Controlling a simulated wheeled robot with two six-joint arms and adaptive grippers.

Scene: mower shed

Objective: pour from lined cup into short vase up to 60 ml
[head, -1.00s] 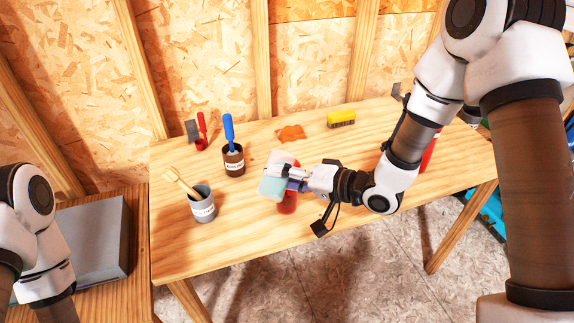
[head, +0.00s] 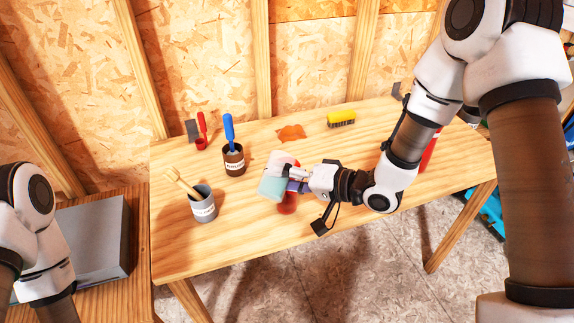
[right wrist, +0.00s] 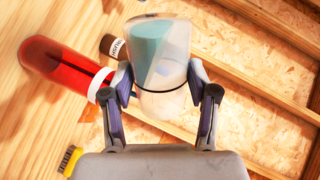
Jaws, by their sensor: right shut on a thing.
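My right gripper (head: 287,178) is shut on the lined cup (head: 272,188), a clear cup holding teal liquid. In the right wrist view the cup (right wrist: 162,60) sits between both fingers (right wrist: 160,92), with a dark line around it. The cup is strongly tilted, and the teal lies slanted toward its wide end. A red glassy vessel with a pale rim, likely the short vase (head: 288,204), stands under the gripper, partly hidden. It shows at left in the right wrist view (right wrist: 55,65). I cannot see a stream or the vase's fill level. My left gripper is out of view.
On the table (head: 240,245) stand a grey cup with a wooden brush (head: 204,207), a brown labelled cup with a blue handle (head: 233,160) and a small red holder (head: 201,143). An orange cloth (head: 291,132) and yellow brush (head: 341,118) lie behind. The table's front left is clear.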

